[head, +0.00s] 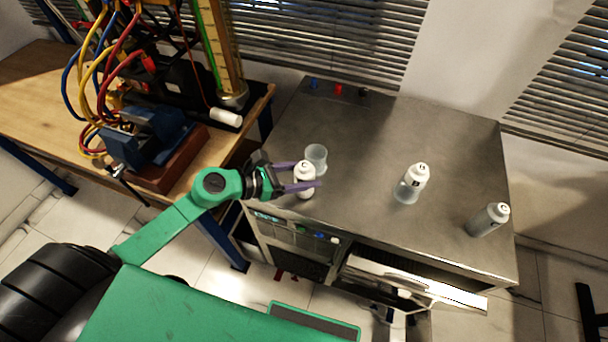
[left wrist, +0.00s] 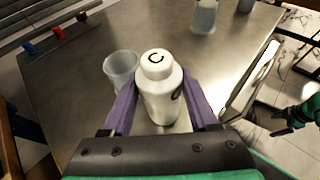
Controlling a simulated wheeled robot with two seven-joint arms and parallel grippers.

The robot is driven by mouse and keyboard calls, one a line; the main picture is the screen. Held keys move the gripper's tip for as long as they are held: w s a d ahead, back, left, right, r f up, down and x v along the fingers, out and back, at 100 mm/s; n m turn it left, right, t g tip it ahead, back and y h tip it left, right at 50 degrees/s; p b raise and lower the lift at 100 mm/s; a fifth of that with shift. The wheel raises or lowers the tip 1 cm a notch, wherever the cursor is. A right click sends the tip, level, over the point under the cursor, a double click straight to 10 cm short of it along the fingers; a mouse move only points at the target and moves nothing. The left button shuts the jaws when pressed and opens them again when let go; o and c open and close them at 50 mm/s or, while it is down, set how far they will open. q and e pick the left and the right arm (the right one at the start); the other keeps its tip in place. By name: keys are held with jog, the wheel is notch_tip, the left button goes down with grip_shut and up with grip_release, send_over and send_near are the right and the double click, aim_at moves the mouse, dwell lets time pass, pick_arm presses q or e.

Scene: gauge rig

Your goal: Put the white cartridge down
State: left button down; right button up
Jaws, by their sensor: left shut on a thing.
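The white cartridge (head: 304,172), with a letter C on its cap, is upright between the purple fingers of my left gripper (head: 303,187). In the left wrist view the fingers of the left gripper (left wrist: 163,112) press on both sides of the cartridge (left wrist: 158,82). It is at the left front part of the grey metal cabinet top (head: 360,140); I cannot tell whether its base touches the top. A clear empty cup (head: 316,155) stands just behind it. Part of my right arm, with a dark gripper (left wrist: 284,128), shows at the right edge of the left wrist view; its fingers are unclear.
A white cartridge marked B (head: 414,178) stands in a clear cup (head: 405,194). A wooden bench (head: 40,95) with a hosed gauge rig (head: 150,135) is at left.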

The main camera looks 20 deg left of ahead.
pick_arm(q)
jog(key=shift+f, duration=0.2)
jog(key=shift+w+f, duration=0.1)
jog(key=shift+f, duration=0.05)
jog(key=shift+c, duration=0.8)
grip_release()
jog(key=shift+r, duration=0.35)
jog(key=v, duration=0.1)
jog(key=b+v, duration=0.1)
jog(key=v, duration=0.1)
jog(key=shift+s+a+f, duration=0.25)
jog(key=shift+s, duration=0.05)
jog(key=b+v, duration=0.1)
jog(key=v, duration=0.7)
jog(key=shift+r, duration=0.3)
